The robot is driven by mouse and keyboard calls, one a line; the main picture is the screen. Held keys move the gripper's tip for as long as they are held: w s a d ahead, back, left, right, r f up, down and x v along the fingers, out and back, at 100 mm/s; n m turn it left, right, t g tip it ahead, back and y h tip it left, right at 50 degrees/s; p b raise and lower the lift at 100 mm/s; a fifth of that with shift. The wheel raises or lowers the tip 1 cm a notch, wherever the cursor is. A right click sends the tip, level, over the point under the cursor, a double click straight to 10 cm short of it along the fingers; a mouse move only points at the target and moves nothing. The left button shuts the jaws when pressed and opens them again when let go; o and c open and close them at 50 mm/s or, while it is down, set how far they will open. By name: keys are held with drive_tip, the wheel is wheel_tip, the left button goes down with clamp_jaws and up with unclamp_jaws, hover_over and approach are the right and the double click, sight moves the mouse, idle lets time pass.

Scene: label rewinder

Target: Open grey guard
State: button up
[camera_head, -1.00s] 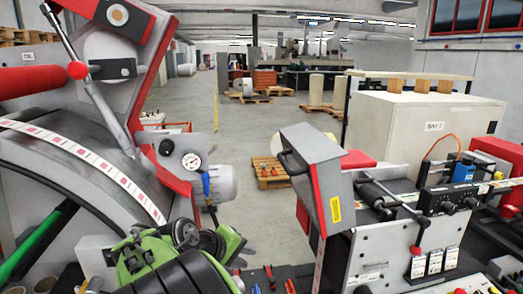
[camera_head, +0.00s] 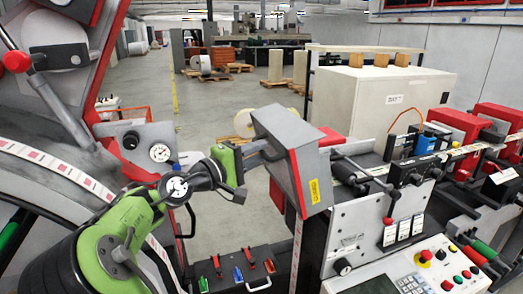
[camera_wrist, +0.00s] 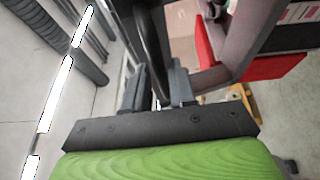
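The grey guard (camera_head: 285,128) is a tilted grey box with a red edge and a yellow label, on the left end of the machine at right. Its dark handle is on the left side, mostly hidden by my gripper (camera_head: 262,150) in the head view. In the wrist view, the fingers of my gripper (camera_wrist: 157,88) stand apart, with a dark curved bar, seemingly the handle (camera_wrist: 155,40), between or just beyond them. I cannot tell whether they touch it. The guard looks down over the web path.
The rewinder's large roll and frame (camera_head: 62,110) stand close on the left of my arm. A control panel (camera_head: 435,268) is at the lower right. A tool tray (camera_head: 235,275) lies below the guard. Open floor is behind.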

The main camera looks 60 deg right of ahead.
drive_tip(key=shift+x, duration=0.75)
drive_tip(key=shift+d, duration=0.3)
drive_tip(key=shift+a, duration=0.1)
drive_tip(key=shift+s, duration=0.1)
clamp_jaws()
